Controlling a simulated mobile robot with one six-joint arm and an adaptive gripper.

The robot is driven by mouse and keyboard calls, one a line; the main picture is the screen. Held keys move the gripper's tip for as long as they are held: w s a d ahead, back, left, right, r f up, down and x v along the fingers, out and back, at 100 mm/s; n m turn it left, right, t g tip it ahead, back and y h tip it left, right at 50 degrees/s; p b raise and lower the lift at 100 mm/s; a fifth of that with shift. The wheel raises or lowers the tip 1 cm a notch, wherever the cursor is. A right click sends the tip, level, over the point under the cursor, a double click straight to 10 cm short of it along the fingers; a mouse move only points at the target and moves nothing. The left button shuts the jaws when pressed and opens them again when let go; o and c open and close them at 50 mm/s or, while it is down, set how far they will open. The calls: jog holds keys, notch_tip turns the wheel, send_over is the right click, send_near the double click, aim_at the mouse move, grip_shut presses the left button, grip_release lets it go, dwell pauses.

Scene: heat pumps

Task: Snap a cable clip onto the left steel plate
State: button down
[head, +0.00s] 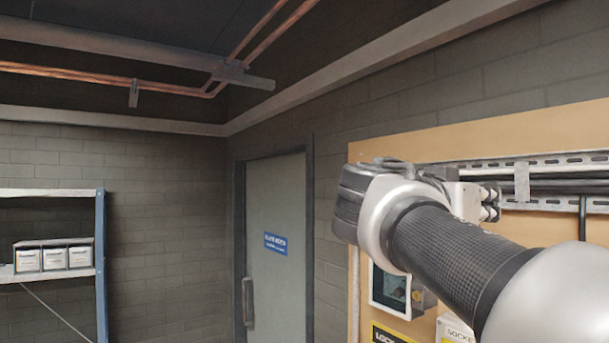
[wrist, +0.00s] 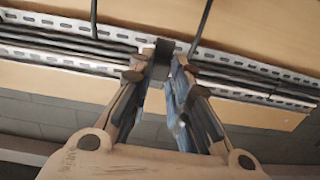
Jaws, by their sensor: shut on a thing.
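My gripper (wrist: 160,72) is shut on a small dark piece (wrist: 164,50), which looks like the cable clip, in the wrist view. The piece lies in front of the perforated steel tray and black cables; I cannot tell whether it touches them. In the head view my wrist and arm hide most of the gripper and the clip. A pale steel plate (head: 521,181) stands upright across the cables there, just right of my gripper. I cannot tell whether it is the left one. No plate is clearly made out in the wrist view.
Perforated steel rails (head: 570,163) and black cables (head: 560,187) run along a wooden board (head: 480,138). A grey box (head: 390,290) and signs are below my arm. A door (head: 278,240) and a shelf (head: 50,194) with white boxes are left. Copper pipes (head: 75,75) run overhead.

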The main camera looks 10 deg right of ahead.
jog(key=shift+h, duration=0.3)
jog(key=shift+w+d+r+p, duration=0.2)
jog(key=shift+d+r+p, duration=0.3)
jog(key=shift+d, duration=0.75)
jog(key=shift+w+d+r+p, duration=0.15)
jog(key=shift+d+r+p, duration=0.35)
jog(key=shift+d, duration=0.7)
jog(key=shift+w+d+r+p, duration=0.25)
jog(key=shift+d+r, duration=0.4)
jog(key=shift+d, duration=0.6)
jog(key=shift+b, duration=0.8)
jog(key=shift+w+d+b, duration=0.2)
jog(key=shift+d+b, duration=0.35)
jog(key=shift+d, duration=0.05)
jog(key=c, duration=1.9)
grip_release()
jog(key=o, duration=0.3)
jog(key=shift+w+d, duration=0.1)
jog(key=shift+d, duration=0.05)
